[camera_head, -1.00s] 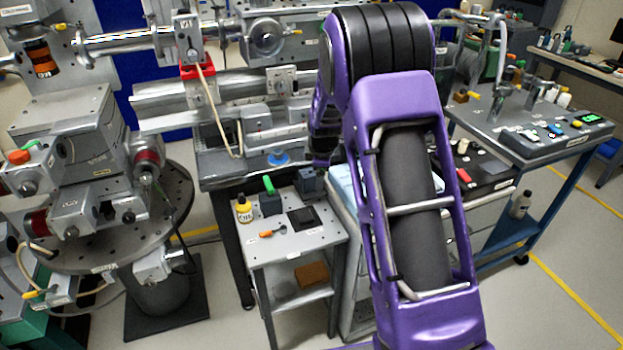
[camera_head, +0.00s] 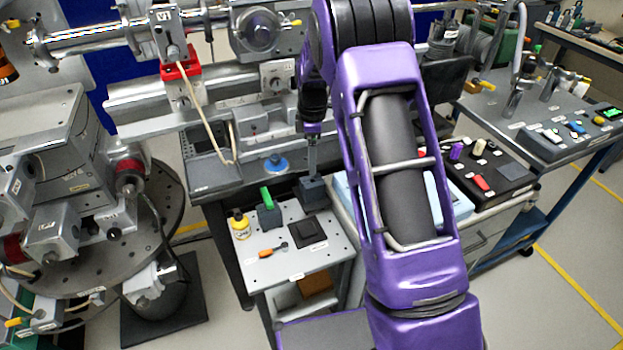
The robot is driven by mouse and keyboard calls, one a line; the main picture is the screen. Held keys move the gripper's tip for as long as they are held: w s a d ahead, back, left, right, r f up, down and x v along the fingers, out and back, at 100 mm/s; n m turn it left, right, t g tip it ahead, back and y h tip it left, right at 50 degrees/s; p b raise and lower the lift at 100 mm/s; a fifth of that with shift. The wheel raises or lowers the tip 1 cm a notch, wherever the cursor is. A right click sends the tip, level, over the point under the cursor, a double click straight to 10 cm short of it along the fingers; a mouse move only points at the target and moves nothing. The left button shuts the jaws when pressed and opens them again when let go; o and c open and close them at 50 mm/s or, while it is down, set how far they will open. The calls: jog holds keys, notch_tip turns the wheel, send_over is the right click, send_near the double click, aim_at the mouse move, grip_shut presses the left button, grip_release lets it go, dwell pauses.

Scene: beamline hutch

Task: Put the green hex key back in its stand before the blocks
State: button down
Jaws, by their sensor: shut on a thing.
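A green upright piece (camera_head: 266,196), which looks like the green hex key's handle, stands in a dark grey holder (camera_head: 269,217) at the back of the small side table. I cannot make out its shaft. My gripper (camera_head: 311,168) points straight down to the right of it, over a dark grey block (camera_head: 313,190) at the table's back right corner. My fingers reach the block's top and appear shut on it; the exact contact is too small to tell. The green piece is apart from my gripper.
The small table (camera_head: 290,262) also carries a yellow bottle (camera_head: 240,224), an orange-handled tool (camera_head: 272,251) and a black pad (camera_head: 303,228). A steel rail assembly stands behind. A black case (camera_head: 478,188) with coloured pieces is to the right.

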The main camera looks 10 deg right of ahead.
jog(key=shift+f, duration=3.3)
jog(key=shift+f, duration=0.1)
jog(key=shift+f+b, duration=0.15)
jog(key=shift+b, duration=0.15)
grip_release()
notch_tip(320, 180, up, 12)
jog(key=shift+r+p, duration=0.25)
jog(key=shift+p, duration=0.2)
